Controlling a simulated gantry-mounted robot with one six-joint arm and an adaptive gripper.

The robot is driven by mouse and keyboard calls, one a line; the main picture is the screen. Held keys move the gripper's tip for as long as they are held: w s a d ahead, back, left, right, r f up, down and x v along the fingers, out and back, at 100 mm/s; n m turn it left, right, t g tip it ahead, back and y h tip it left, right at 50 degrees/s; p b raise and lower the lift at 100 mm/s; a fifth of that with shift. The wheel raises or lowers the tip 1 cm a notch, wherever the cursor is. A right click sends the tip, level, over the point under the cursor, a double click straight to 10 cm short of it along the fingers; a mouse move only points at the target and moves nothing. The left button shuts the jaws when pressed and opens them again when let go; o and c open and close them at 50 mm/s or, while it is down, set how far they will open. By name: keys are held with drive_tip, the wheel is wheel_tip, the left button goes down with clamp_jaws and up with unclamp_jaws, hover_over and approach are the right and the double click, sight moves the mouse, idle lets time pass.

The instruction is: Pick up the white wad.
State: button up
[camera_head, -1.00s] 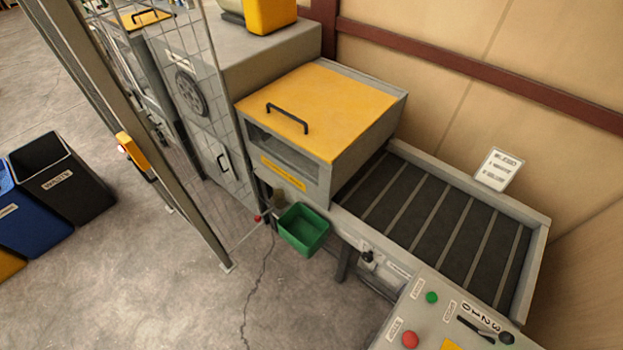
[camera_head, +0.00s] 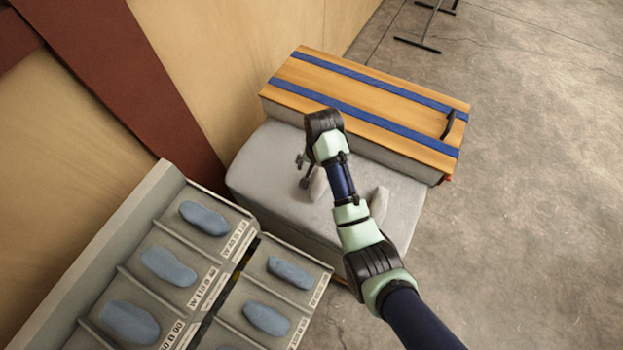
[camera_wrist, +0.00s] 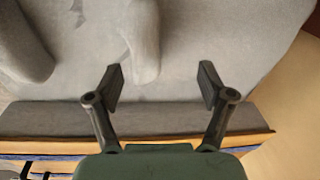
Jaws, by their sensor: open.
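A pale, whitish elongated wad (camera_head: 318,186) lies on a grey padded surface (camera_head: 262,175), partly hidden behind my arm in the head view. In the wrist view this wad (camera_wrist: 143,40) reaches down from the top edge, its rounded end near the gap between my fingers, left of the middle. A second, similar greyish wad (camera_head: 379,204) lies to the right of my arm; it also shows at the upper left of the wrist view (camera_wrist: 22,45). My gripper (camera_head: 301,171) is open and empty above the surface (camera_wrist: 160,76). The height of its fingertips above the wad is unclear.
A wooden box lid with blue stripes and a black handle (camera_head: 385,108) borders the far side of the padded surface. A sectioned grey rack (camera_head: 172,208) with several blue-grey pads and labels stands at the lower left. Open floor (camera_head: 530,200) lies at the right.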

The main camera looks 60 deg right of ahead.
drive_tip(key=shift+m+g, duration=0.3)
drive_tip(key=shift+m, duration=0.1)
drive_tip(key=shift+s+d+f+b, duration=0.25)
drive_tip(key=shift+f+b, duration=0.35)
drive_tip(key=shift+f, duration=1.05)
drive_tip(key=shift+s+d+f+b, duration=0.25)
drive_tip(key=shift+f+b, duration=0.35)
drive_tip(key=shift+f, duration=1.1)
drive_tip(key=shift+s+d+f+b, duration=0.25)
drive_tip(key=shift+f+b, duration=0.35)
drive_tip(key=shift+f, duration=1.05)
drive_tip(key=c, duration=1.3)
wheel_tip(320, 180, up, 20)
drive_tip(key=p, duration=1)
drive_tip(key=shift+r, duration=0.15)
drive_tip(key=shift+c, duration=0.2)
